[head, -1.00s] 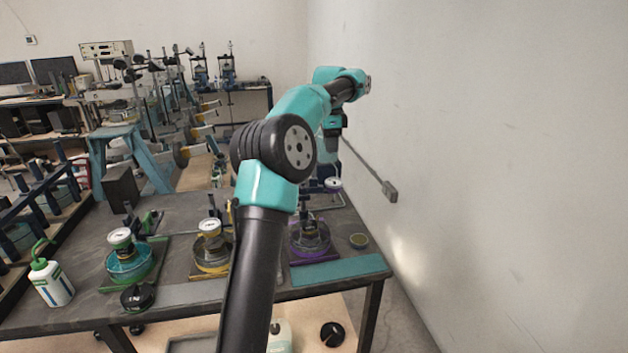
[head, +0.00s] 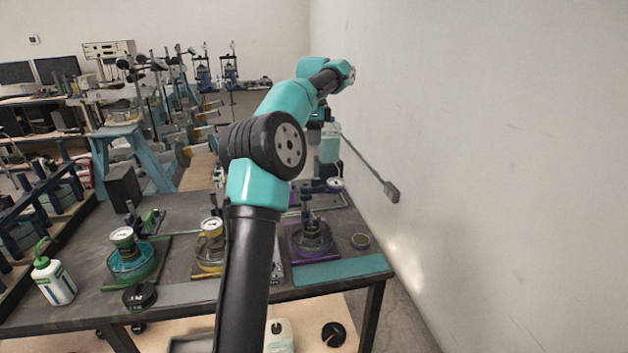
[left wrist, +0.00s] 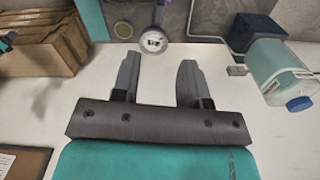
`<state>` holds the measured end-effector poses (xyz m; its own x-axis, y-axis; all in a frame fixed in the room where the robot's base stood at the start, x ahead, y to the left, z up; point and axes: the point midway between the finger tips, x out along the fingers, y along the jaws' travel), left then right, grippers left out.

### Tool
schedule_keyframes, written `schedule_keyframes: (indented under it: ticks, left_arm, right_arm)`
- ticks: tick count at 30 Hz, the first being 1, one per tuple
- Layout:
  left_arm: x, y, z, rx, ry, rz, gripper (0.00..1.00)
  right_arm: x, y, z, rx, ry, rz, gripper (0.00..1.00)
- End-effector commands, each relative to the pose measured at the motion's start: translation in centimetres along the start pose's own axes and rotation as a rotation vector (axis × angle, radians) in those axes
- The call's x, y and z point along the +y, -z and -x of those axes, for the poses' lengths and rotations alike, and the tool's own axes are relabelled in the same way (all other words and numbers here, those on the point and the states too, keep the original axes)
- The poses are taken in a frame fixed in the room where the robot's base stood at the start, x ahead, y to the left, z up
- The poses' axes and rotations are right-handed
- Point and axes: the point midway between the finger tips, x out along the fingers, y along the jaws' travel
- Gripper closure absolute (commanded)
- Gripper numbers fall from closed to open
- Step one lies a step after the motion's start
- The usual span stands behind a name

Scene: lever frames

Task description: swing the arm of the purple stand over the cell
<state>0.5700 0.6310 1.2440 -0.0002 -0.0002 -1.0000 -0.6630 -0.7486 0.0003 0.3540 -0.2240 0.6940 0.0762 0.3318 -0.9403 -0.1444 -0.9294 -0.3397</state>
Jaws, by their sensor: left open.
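The purple stand (head: 309,241) is at the right end of the bench, with its glass cell on a purple base. Its round white dial (head: 334,184) sits behind and to the right of the cell, not above it. In the left wrist view the dial (left wrist: 153,40) shows just beyond the fingertips, roughly in line with the gap. My left gripper (left wrist: 159,62) is open, with nothing between its fingers. In the head view its fingers are hard to make out behind my arm. My right gripper is not in view.
Green (head: 131,262) and yellow (head: 211,248) stands are left of the purple one, their dials over their cells. A rod with a dark block (head: 391,192) juts out by the wall. A pale bottle with a blue cap (left wrist: 280,75) is at right in the wrist view.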

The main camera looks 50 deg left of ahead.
Motion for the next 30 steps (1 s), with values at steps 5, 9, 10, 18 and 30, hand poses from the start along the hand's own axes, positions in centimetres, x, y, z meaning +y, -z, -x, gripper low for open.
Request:
schedule_keyframes:
  ticks: [5, 9, 10, 18, 30]
  left_arm:
    - [0.1, 0.0, -2.6, -0.001, -0.003, -0.001, 0.60]
    - [0.1, -0.1, -4.9, -0.002, -0.003, -0.001, 0.60]
    - [0.1, -0.1, -5.4, -0.001, -0.003, -0.001, 0.60]
    - [0.1, 0.0, -10.0, -0.001, -0.002, 0.000, 0.60]
    - [0.0, 0.0, -14.7, -0.001, -0.001, -0.001, 0.60]
  right_arm:
    - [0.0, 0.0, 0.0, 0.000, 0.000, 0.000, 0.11]
    - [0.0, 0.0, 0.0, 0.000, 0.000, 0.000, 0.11]
    - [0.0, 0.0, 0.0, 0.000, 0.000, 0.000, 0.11]
    - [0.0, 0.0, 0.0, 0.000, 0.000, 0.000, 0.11]
    - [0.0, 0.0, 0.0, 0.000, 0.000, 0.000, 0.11]
